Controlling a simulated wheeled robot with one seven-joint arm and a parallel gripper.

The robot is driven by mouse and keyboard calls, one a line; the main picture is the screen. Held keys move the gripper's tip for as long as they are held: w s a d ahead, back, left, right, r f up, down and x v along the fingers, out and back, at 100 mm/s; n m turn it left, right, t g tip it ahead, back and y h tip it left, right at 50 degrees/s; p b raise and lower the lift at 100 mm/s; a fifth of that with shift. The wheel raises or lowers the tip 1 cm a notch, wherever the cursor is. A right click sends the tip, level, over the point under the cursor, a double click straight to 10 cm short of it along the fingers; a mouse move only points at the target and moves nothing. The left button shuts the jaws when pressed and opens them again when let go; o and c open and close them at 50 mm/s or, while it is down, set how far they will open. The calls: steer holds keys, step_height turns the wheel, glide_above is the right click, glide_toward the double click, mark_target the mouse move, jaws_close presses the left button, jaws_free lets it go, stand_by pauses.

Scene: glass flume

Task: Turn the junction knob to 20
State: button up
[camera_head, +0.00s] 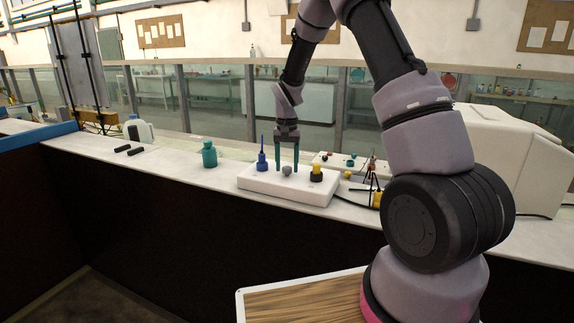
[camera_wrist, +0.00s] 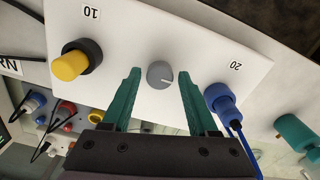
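The junction knob (camera_wrist: 161,74) is a small round grey knob on a white box (camera_head: 262,184); it also shows in the head view (camera_head: 287,171). In the wrist view its pale pointer line points right, toward the blue plug's side. The mark 20 (camera_wrist: 235,66) is beside the blue plug (camera_wrist: 220,98). The mark 10 (camera_wrist: 90,13) is beside the yellow and black plug (camera_wrist: 70,65). My gripper (camera_wrist: 158,75) is open, with green fingers to either side of the knob. Gaps show between fingers and knob; whether the fingertips reach its height is unclear.
Two black rods (camera_head: 129,150) and a white jug (camera_head: 137,129) are farther left. A black tripod stand (camera_head: 371,180) and cables lie right of the box. Glass panels stand behind.

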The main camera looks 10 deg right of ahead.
mark_target(287, 167)
stand_by(0.3)
step_height(287, 167, up, 11)
stand_by(0.5)
steer(key=s+d+r+t+y, duration=0.1)
steer(key=s+d+r+t, duration=0.1)
steer(key=s+r, duration=0.55)
steer(key=s+d+r+t, duration=0.2)
steer(key=s+r, duration=0.5)
steer(key=r, duration=0.1)
steer(key=s+r+t, duration=0.1)
steer(key=s, duration=0.7)
steer(key=s+d+r+t+y, duration=0.1)
steer(key=s+t, duration=0.1)
steer(key=s, duration=0.5)
steer(key=shift+s+d+r, duration=0.25)
steer(key=shift+s+r, duration=0.1)
